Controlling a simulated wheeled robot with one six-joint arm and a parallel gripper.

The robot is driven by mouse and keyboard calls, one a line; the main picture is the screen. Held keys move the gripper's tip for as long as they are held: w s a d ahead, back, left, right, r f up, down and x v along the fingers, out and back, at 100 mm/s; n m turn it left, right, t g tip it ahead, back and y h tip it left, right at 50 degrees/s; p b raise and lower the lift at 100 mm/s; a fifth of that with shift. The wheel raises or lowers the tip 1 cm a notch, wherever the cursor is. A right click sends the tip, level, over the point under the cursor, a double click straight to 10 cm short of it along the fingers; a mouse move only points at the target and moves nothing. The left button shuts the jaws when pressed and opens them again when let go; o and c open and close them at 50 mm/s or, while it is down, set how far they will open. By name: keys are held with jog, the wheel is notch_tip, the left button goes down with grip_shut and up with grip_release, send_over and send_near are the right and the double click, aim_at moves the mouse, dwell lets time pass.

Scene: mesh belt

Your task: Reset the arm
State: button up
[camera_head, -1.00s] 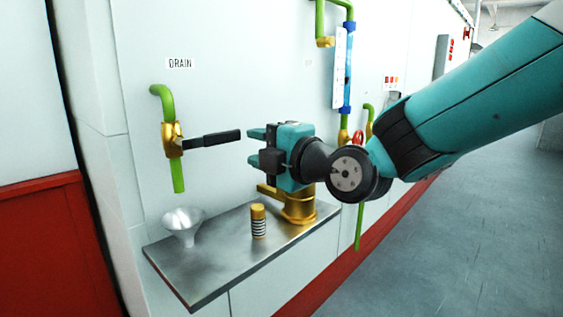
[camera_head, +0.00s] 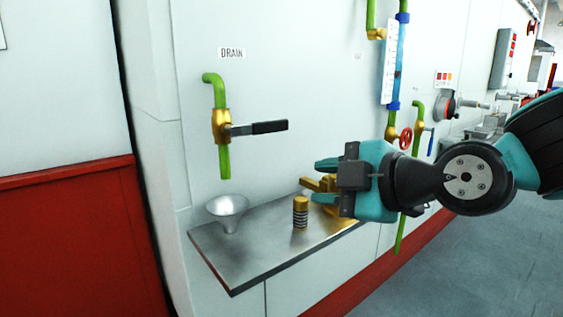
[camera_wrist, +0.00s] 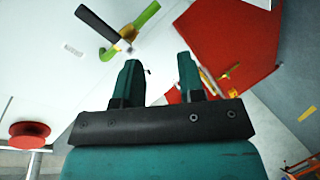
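My gripper (camera_head: 322,180) is teal with a dark body and hangs in the air to the right of the drain valve, above the right part of the metal shelf. Its two fingers point left. In the wrist view the fingers (camera_wrist: 160,82) stand apart with nothing between them, so it is open and empty. The drain valve (camera_head: 221,126) is a brass body on a green pipe, with a black handle (camera_head: 258,128) pointing right, roughly level. The gripper is apart from the handle.
A metal shelf (camera_head: 236,268) below holds a funnel (camera_head: 228,212), a small brass-capped cylinder (camera_head: 300,213) and a brass fitting (camera_head: 345,205) partly hidden behind my gripper. A sight-glass pipe with a red handwheel (camera_head: 405,138) is on the wall. The floor at right is clear.

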jog(key=s+d+f+m+g+h, duration=0.3)
jog(key=s+f+m+g, duration=0.2)
jog(key=s+m, duration=0.3)
jog(key=s+d+f+m+g+h, duration=0.25)
jog(key=s+f+m+g, duration=0.3)
jog(key=s, duration=0.45)
notch_tip(320, 180, up, 17)
jog(key=p, duration=1.6)
jog(key=shift+w+r, duration=0.15)
jog(key=shift+w, duration=0.1)
